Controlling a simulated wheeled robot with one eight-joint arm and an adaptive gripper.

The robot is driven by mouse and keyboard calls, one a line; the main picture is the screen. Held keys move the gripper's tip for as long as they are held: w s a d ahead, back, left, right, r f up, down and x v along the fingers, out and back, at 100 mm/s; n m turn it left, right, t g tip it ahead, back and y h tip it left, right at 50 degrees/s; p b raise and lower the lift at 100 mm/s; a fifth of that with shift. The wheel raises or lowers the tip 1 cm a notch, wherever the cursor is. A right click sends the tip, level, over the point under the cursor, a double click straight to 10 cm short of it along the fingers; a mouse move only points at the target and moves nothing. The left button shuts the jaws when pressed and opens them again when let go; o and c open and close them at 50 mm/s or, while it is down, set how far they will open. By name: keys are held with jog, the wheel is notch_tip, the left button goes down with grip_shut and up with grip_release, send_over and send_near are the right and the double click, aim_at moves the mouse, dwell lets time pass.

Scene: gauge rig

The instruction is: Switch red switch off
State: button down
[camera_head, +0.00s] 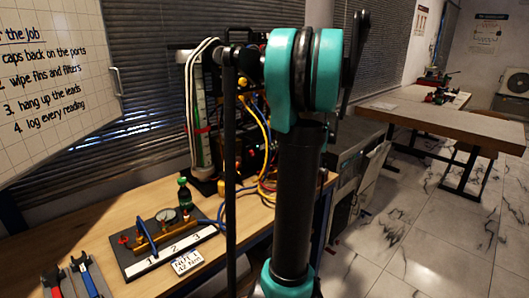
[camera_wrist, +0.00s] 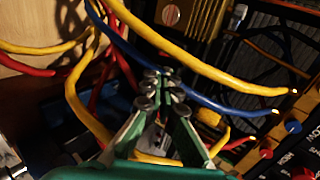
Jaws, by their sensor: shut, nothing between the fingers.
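My gripper (camera_wrist: 160,76) shows in the wrist view with its green fingers drawn together and nothing between them. It is among the cables at the gauge rig, and a blue cable (camera_wrist: 200,100) runs close by the fingertips. I cannot tell whether they touch. No red switch can be made out for certain. In the head view the rig (camera_head: 199,130) stands on the bench, partly hidden by my arm, and my gripper is hidden.
Yellow cables (camera_wrist: 210,62) cross above and left of the fingers.

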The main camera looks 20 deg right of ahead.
aim_at(252, 156)
jog(key=x, duration=1.3)
jog(key=shift+a+f, duration=0.1)
jog(key=shift+w+f+t, duration=0.3)
jog(key=shift+f+t, duration=0.05)
jog(key=shift+t, duration=0.05)
jog(key=shift+r, duration=0.15)
jog(key=shift+r, duration=0.7)
jog(key=shift+s, duration=0.15)
